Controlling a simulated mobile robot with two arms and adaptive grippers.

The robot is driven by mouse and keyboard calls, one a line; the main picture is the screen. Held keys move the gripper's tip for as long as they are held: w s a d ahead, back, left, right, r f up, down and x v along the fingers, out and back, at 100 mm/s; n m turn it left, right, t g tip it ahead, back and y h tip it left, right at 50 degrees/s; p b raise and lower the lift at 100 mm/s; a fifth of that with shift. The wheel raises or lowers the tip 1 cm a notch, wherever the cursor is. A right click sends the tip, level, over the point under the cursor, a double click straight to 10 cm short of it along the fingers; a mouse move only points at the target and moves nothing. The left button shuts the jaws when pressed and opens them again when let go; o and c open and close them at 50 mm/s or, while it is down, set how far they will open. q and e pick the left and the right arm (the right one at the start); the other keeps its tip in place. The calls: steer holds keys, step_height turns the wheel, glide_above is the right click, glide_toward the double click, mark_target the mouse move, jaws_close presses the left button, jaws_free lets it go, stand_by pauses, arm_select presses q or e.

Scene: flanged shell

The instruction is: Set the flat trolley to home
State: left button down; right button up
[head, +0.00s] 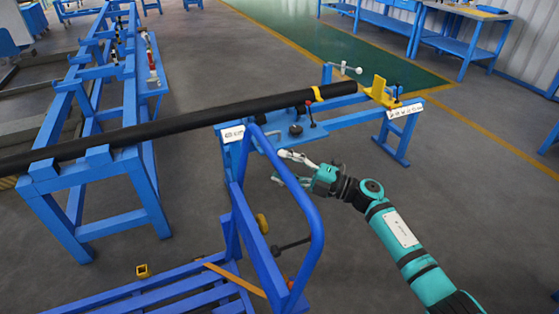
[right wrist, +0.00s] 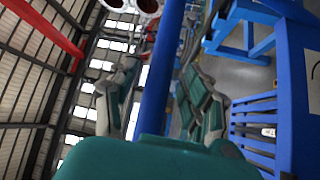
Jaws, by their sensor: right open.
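The flat trolley has a blue slatted deck (head: 165,296) at the bottom of the head view. Its looped blue tube handle (head: 316,222) rises from the deck's right end. My right gripper (head: 280,166) is at the sloping upper part of this handle, its fingers open. In the right wrist view, a blue tube (right wrist: 161,75) runs between the two spread fingers, with a gap on each side. The fingers are around it, not closed on it. My left gripper is out of view. The deck's near part is cut off by the picture's edge.
A long black pipe (head: 190,126) lies across the blue rack (head: 100,160) at left and the blue stand (head: 350,122) behind the handle. A small yellow block (head: 142,271) is beside the deck. Blue workbenches (head: 390,22) stand far back. Open floor lies at right.

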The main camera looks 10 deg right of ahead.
steer(key=shift+x, duration=0.8)
steer(key=shift+c, duration=0.4)
jaws_close()
